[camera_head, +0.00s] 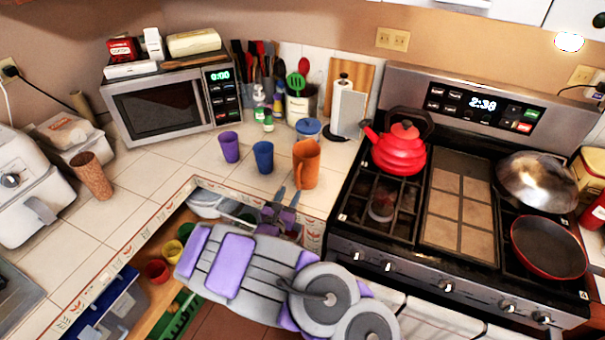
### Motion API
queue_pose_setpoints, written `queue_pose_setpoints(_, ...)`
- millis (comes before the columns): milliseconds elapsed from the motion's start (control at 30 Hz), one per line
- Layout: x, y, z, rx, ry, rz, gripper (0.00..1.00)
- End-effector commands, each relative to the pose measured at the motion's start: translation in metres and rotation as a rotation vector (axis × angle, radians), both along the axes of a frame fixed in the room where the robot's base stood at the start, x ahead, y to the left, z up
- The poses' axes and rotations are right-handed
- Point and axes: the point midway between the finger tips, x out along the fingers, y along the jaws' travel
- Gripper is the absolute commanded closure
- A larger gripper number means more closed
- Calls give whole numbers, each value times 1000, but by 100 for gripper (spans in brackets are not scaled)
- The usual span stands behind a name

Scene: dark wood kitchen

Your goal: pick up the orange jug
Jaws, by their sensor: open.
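The orange jug (307,165) stands upright on the tiled counter, just left of the stove. My gripper (279,203) is at the end of my grey and purple arm, which reaches up from the bottom of the view. The fingers are open and point toward the jug, in front of it and a little to its left. I see nothing between them. Whether the right fingertip touches the jug's base is too small to tell.
A blue cup (263,157) and a purple cup (229,147) stand left of the jug. A paper towel roll (347,108) and blue-lidded container (308,129) are behind it. The stove (345,217) with a red kettle (399,149) is right. An open drawer (150,262) lies below the counter.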

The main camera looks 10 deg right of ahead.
Motion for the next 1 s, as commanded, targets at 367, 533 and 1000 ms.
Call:
queue_pose_setpoints(367,28,-16,-2,0,-5,-4,57)
queue_pose_setpoints(533,49,-29,-4,-1,-4,-3,57)
queue_pose_setpoints(1000,58,-36,-2,-2,-2,-1,66)
